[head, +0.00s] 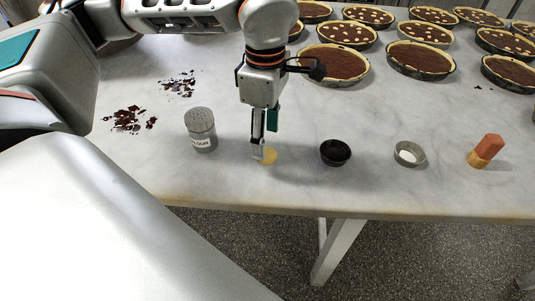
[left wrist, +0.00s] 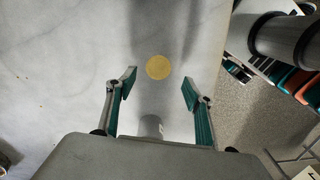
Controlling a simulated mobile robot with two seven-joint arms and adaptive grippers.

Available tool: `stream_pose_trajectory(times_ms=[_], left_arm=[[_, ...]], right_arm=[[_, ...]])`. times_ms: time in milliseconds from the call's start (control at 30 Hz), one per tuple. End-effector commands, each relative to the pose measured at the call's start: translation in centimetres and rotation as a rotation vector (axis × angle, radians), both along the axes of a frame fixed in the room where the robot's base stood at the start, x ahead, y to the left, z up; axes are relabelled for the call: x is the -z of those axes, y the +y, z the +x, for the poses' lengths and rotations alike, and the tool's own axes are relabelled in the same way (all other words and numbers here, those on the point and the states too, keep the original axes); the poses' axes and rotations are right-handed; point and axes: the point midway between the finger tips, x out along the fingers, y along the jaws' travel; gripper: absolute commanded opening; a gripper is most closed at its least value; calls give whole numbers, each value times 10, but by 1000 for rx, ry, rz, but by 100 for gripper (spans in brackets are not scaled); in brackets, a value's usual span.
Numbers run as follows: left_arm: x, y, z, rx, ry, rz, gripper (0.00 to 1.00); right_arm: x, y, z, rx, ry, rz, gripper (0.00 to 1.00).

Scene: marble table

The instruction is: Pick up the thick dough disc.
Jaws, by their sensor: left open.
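The thick dough disc (head: 270,156) is a small pale yellow round lying flat on the marble table (head: 300,190), near its front edge. In the head view my left gripper (head: 262,152) points down over it and hides part of it. In the left wrist view the whole disc (left wrist: 158,67) shows just beyond the gap between the two fingertips of my left gripper (left wrist: 159,83). The fingers are spread apart and nothing is between them. My right gripper is not in view.
A flour shaker (head: 201,130) stands just left of the gripper. A black bowl (head: 335,153), a small metal cup (head: 409,154) and an orange-and-tan block piece (head: 486,151) stand to the right. Chocolate shavings (head: 130,120) lie at left; several tarts (head: 336,64) fill the back.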

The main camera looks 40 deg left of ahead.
Motion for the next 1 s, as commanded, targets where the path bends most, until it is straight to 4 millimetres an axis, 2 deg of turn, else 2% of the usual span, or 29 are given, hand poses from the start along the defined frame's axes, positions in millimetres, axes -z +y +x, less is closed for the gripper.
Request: stream_pose_trajectory(times_ms=[200,300,500,1000], left_arm=[[34,1,2,-1,6,0,52],[43,1,3,0,4,0,52],[43,1,3,0,1,0,52],[47,0,3,0,1,0,52]], right_arm=[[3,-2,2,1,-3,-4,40],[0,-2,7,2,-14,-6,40],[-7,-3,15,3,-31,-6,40],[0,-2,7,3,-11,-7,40]])
